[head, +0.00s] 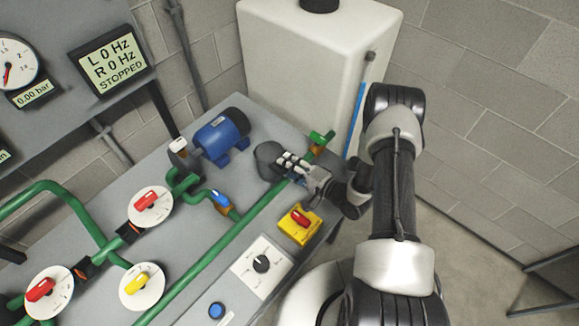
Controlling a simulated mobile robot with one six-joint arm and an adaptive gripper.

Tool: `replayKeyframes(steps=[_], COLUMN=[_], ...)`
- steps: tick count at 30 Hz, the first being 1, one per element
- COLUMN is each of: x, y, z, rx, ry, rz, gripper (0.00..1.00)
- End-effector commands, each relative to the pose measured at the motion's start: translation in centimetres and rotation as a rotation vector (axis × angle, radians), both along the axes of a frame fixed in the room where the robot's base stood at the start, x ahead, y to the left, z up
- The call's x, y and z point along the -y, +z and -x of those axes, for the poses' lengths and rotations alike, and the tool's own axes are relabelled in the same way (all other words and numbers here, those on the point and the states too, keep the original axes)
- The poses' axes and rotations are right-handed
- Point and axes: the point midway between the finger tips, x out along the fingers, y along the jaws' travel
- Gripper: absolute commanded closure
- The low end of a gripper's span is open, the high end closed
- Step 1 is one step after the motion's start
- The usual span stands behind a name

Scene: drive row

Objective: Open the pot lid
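My gripper (291,166) reaches in from the right, over the far right part of the grey bench. Its fingertips are at the near right side of a dark grey rounded body (268,153), which may be the pot with its lid. The gripper hides part of this body. I cannot tell whether the fingers touch it, or whether they are open or shut. No lid can be made out apart from the body.
A blue motor (222,138) stands left of the dark body. A green-handled valve (322,138) is close behind my gripper, and a yellow box with a red knob (300,224) is in front. Green pipe (200,272) crosses the bench (262,213). A white tank (300,65) stands behind.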

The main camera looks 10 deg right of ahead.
Motion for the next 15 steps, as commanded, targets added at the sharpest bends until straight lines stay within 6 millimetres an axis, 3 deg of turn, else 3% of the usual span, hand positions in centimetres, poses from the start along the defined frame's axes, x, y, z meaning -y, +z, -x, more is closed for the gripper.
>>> replayKeyframes(steps=[8, 15], x=[-0.06, -0.05], y=[0.00, -0.01], z=[-0.10, -0.07], rx=[0.000, 0.000], ry=[0.000, 0.000], rz=[0.000, 0.000], gripper=[0.66, 0.82])
